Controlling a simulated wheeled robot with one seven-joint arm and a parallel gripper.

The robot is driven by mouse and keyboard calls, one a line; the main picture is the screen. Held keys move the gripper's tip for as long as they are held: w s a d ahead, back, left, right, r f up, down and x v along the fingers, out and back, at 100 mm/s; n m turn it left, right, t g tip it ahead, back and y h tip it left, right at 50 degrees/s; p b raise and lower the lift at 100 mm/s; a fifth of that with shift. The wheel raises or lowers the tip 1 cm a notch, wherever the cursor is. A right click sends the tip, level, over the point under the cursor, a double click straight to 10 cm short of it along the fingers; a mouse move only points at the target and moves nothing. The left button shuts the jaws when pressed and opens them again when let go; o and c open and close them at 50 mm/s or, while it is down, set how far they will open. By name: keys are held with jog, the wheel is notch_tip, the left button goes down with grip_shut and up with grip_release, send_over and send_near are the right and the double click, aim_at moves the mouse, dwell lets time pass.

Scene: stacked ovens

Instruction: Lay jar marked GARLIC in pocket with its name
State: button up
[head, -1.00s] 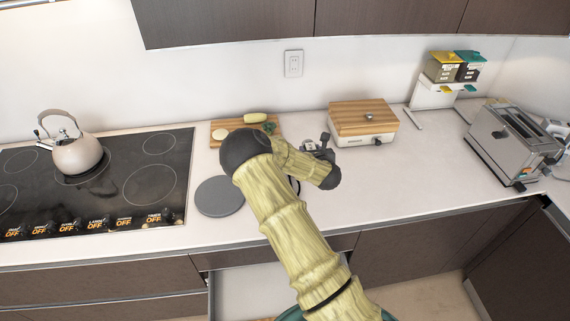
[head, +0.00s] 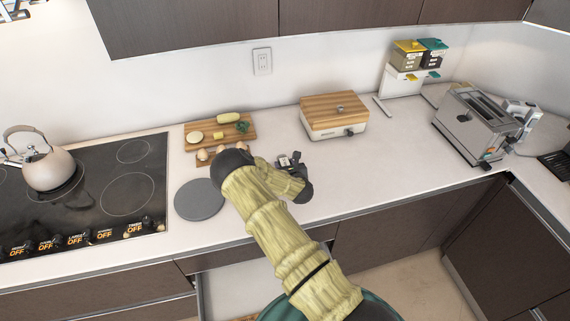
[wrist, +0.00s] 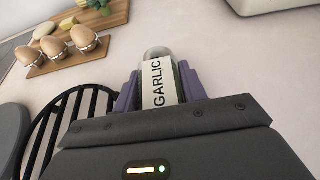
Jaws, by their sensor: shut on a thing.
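The jar marked GARLIC (wrist: 157,88) is clear with a white label, and shows upright in the wrist view. My gripper (wrist: 160,96) is shut on it, with a purple finger on each side. In the head view my gripper (head: 292,163) is over the counter, right of the egg board; the jar cannot be made out there. A drawer (head: 240,283) stands open below the counter, partly hidden by my arm. No pocket with a name can be made out.
An egg board (wrist: 70,60) and a dark slatted rack (wrist: 75,120) lie close by. A grey disc (head: 199,199), cutting board (head: 190,145), wood-lidded box (head: 335,124), toaster (head: 477,125) and kettle (head: 50,172) stand around.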

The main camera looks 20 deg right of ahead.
jog(key=shift+f+b, duration=0.3)
jog(key=o, duration=1)
jog(key=shift+d+r, duration=0.1)
jog(key=shift+r, duration=0.05)
jog(key=shift+r, duration=0.1)
jog(key=shift+s, duration=0.55)
jog(key=b+v, duration=0.3)
jog(key=v, duration=0.8)
jog(key=shift+r+b, duration=0.1)
jog(key=shift+b, duration=0.25)
jog(key=shift+w, duration=0.1)
